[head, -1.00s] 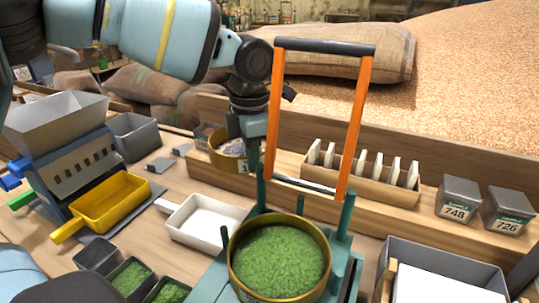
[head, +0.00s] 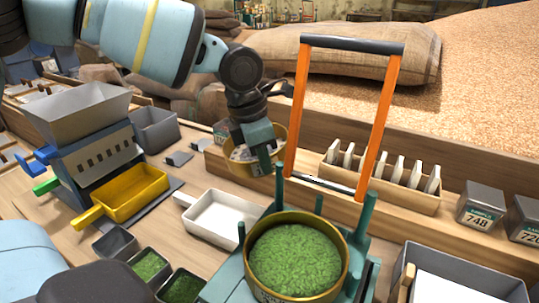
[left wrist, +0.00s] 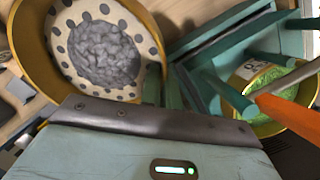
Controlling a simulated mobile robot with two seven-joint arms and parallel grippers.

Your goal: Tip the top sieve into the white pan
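The top sieve (head: 240,168) is a brass ring with a perforated pale bottom and grey lumps in it. My left gripper (head: 272,162) is shut on its right rim and holds it raised behind the white pan. In the left wrist view the sieve (left wrist: 30,45) fills the upper left, with the lumps inside, and the fingers (left wrist: 163,88) are at its rim. The white pan (head: 222,236) lies empty on the bench, its handle to the left. My right gripper is not in view.
A brass sieve of green grains (head: 340,262) sits among teal posts (head: 363,215) at front centre. An orange-sided frame (head: 382,130) stands behind it. A yellow pan (head: 150,190) and a grey hopper (head: 80,112) are at left. A wooden rack (head: 395,192) is at right.

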